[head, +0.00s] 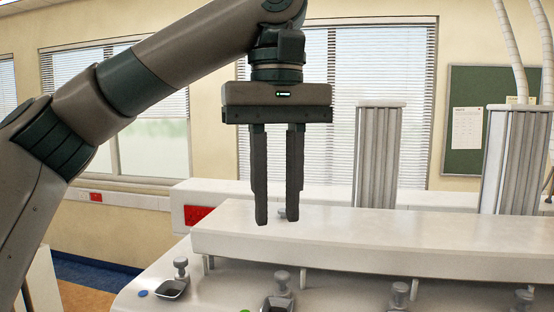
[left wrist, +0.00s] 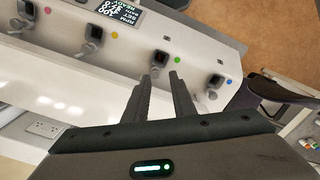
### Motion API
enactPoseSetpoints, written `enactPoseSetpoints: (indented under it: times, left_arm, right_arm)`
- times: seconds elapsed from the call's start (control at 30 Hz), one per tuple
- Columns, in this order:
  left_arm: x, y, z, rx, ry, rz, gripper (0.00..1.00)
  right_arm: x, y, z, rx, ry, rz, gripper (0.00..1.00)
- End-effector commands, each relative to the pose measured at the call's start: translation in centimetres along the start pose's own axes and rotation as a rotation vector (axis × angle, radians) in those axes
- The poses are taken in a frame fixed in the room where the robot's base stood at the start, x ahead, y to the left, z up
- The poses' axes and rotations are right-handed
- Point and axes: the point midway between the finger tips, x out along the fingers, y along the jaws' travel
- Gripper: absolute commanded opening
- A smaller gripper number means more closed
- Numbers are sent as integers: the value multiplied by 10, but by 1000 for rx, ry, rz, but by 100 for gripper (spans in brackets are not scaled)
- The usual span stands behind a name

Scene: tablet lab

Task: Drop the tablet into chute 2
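My left gripper (head: 277,220) hangs fingers down above the white bench machine in the head view. Its fingers are apart, with a clear gap and nothing visible between them; they also show in the left wrist view (left wrist: 163,75). A row of small chutes with grey knobs runs along the machine's lower ledge. One chute (head: 172,289) sits by a blue dot, and another (head: 277,304) is partly cut off by the frame edge. In the left wrist view, a chute (left wrist: 160,60) sits by a green dot. No chute numbers are readable. I see no tablet. My right gripper is not in view.
A raised white shelf (head: 330,240) runs behind the chutes, below my left fingertips. Grey ribbed columns (head: 378,155) stand at the back. A display (left wrist: 120,12) shows on the machine in the left wrist view. Open floor (head: 85,295) lies at the left.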

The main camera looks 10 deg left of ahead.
Motion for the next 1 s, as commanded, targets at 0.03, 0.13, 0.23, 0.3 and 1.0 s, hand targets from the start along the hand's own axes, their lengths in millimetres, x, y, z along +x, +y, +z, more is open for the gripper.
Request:
enactPoseSetpoints:
  times: [0.03, 0.13, 0.23, 0.3, 1.0]
  left_arm:
    - [-9, 0, 0, -2, 2, 1, 24]
    - [-23, 0, 0, -2, 2, 1, 24]
    - [-36, 0, 0, -2, 2, 1, 24]
    - [-44, 0, 0, -1, 1, 0, 24]
    - [-58, 0, 0, 1, -1, 0, 24]
  right_arm:
    - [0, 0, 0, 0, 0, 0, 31]
    - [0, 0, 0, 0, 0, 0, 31]
    - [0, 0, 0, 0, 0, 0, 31]
    - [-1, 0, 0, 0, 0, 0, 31]
    - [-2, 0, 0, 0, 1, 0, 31]
